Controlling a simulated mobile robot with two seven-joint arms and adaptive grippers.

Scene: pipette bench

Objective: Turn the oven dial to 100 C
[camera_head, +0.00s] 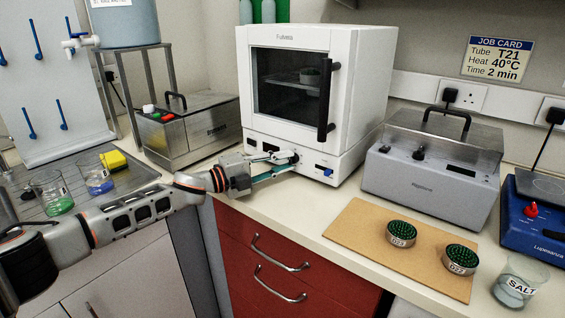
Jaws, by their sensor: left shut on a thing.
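The white oven (355,80) stands at the back middle of the bench, its glass door shut. My left arm comes in from the left. My left gripper (284,161) is at the oven's lower front panel, its fingers shut on the dark oven dial (294,157). The fingers cover much of the dial, so I cannot tell its setting. To the right on the panel are a small dark display and a blue switch (328,172). A round item (310,76) shows inside the oven. My right gripper is not in view.
A tan board (355,235) holds two green-topped dishes (401,234) at the front right. A grey water bath (430,180) stands right of the oven, a steel one (195,135) left. Beakers (52,195) stand near my left arm. A salt beaker (515,285) is at the right edge.

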